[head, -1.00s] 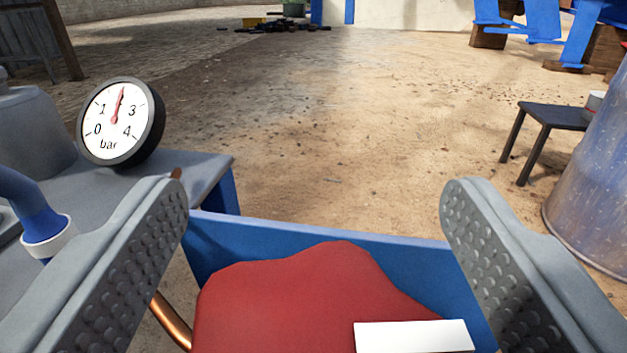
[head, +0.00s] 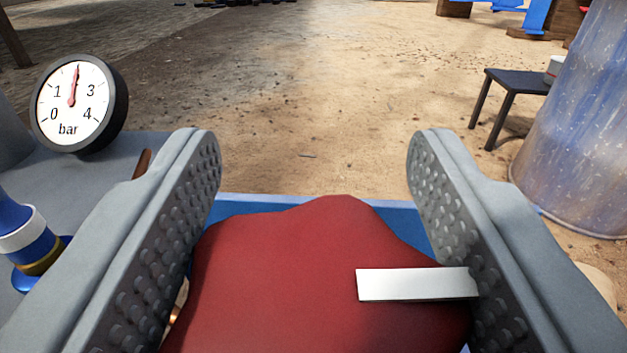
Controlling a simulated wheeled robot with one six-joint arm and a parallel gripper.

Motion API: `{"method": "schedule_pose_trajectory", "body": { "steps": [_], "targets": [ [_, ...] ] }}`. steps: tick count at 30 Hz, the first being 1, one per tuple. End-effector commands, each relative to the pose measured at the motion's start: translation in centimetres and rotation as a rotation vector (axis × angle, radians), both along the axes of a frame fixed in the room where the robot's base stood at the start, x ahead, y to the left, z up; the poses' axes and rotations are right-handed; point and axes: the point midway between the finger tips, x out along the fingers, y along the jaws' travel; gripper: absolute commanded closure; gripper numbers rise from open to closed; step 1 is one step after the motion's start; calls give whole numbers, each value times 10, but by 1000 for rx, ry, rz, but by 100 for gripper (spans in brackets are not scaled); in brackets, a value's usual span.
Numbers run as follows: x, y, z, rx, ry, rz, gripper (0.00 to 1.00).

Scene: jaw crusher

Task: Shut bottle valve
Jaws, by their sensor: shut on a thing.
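A large red lobed knob (head: 320,270), which looks like the bottle valve's handle, fills the lower middle of the view. A white bar-shaped mark (head: 415,284) lies across its right side, reaching the right finger. My gripper (head: 315,155) has one finger on each side of the knob and is shut on it, with the studded pads against its sides. The fingertips reach beyond the knob's far edge. The bottle and valve body under the knob are hidden.
A pressure gauge (head: 74,103) on the left has its red needle between 1 and 3 bar. A blue panel edge (head: 245,204) runs behind the knob. A blue hose end (head: 22,235) is at lower left. A blue drum (head: 580,130) and dark stool (head: 515,82) stand right. The floor beyond is open.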

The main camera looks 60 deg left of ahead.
Motion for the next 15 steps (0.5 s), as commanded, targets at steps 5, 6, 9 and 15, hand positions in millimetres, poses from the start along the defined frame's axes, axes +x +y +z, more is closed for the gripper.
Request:
{"method": "schedule_pose_trajectory", "body": {
  "steps": [5,6,9,15],
  "targets": [
    [0,0,0,0,1,-125,69],
    [1,0,0,0,1,-157,69],
    [2,-1,0,0,2,-239,69],
    [3,-3,0,-1,2,-396,69]
  ]
}}
